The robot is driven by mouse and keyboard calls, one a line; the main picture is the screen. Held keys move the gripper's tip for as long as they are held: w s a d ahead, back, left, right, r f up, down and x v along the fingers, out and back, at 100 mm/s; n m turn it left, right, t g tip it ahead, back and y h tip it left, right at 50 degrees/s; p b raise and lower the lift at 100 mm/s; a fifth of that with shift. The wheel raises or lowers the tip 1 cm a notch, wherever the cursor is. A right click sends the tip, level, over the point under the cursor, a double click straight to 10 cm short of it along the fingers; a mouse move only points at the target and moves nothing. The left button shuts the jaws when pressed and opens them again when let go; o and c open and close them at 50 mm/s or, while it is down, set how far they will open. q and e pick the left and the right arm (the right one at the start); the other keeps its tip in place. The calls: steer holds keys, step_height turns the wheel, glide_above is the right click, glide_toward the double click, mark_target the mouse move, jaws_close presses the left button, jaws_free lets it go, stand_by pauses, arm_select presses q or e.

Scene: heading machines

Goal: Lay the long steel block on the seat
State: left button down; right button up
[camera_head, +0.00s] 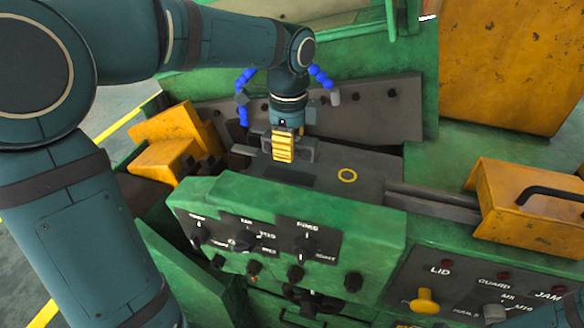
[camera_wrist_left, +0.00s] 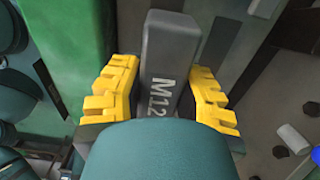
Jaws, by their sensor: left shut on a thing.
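The long steel block (camera_wrist_left: 172,55) is a grey bar marked M12 in the left wrist view. It lies between the two yellow fingers of my left gripper (camera_wrist_left: 162,80), which is shut on it. In the head view my left gripper (camera_head: 284,147) points down over the grey machine bed, and only a little of the block (camera_head: 307,152) shows beside the yellow finger. A dark rectangular patch (camera_head: 290,178) on the grey plate, just in front of the gripper, may be the seat. Whether the block touches the bed cannot be told. My right gripper is not in view.
A green control panel (camera_head: 290,225) with knobs stands in front of the bed. A yellow block (camera_head: 165,150) is on the left, and a yellow cover with a black handle (camera_head: 525,200) on the right. Blue jointed hoses (camera_head: 320,77) flank the gripper.

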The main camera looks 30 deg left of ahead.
mark_target(290, 176)
arm_select(q)
steer(key=shift+w+f+b, duration=0.1)
steer(key=shift+f+b, duration=0.3)
steer(key=shift+f, duration=2.65)
steer(key=shift+f, duration=0.1)
steer(key=c, duration=0.7)
jaws_free()
steer(key=shift+f, duration=0.1)
steer(key=shift+c, duration=0.2)
step_height(290, 176, up, 8)
steer(key=shift+f+p, duration=0.1)
steer(key=shift+p, duration=0.45)
